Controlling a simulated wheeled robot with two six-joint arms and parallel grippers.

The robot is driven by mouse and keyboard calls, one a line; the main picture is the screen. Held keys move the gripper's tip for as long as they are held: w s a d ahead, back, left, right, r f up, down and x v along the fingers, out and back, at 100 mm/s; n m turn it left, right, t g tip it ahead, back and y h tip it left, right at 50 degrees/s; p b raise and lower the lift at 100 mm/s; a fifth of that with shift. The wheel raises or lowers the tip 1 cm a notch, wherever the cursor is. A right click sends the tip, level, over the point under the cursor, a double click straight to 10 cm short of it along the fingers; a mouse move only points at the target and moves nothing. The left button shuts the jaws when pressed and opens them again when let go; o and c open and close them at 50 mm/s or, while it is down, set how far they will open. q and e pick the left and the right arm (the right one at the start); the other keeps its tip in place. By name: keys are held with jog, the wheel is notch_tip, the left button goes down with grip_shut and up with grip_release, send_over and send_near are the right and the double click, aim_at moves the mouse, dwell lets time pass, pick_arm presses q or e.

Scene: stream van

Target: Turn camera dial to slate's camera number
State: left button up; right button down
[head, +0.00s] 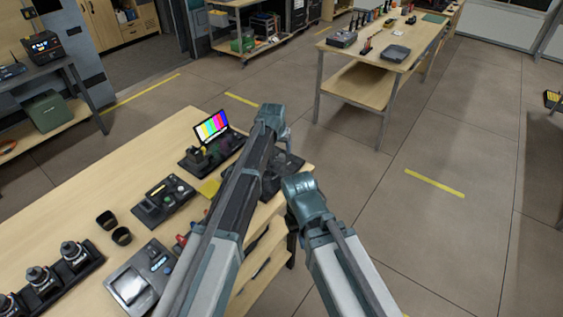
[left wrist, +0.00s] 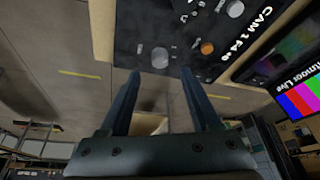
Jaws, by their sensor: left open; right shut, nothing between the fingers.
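A black control panel (left wrist: 185,35) fills the top of the left wrist view, with white lettering that seems to read "CAM 1" and more. It carries a grey knob (left wrist: 160,57), an orange knob (left wrist: 207,47) and a paler knob (left wrist: 235,9). My left gripper (left wrist: 159,76) is open and empty, with the grey knob showing just past and between its fingertips; I see no contact. In the head view my left arm hides much of the panel (head: 291,163) at the bench's right end. My right gripper (head: 292,222) is low beside the bench edge, mostly hidden by its wrist. I cannot identify the slate.
A colour-bar screen (head: 212,126) stands on the bench behind my left arm. Open floor lies to the right.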

aim_at(282, 155)
pick_arm(q)
jog(key=b+x, duration=0.4)
jog(key=x, duration=0.1)
jog(key=shift+w+f, duration=0.15)
jog(key=shift+f, duration=0.15)
grip_shut()
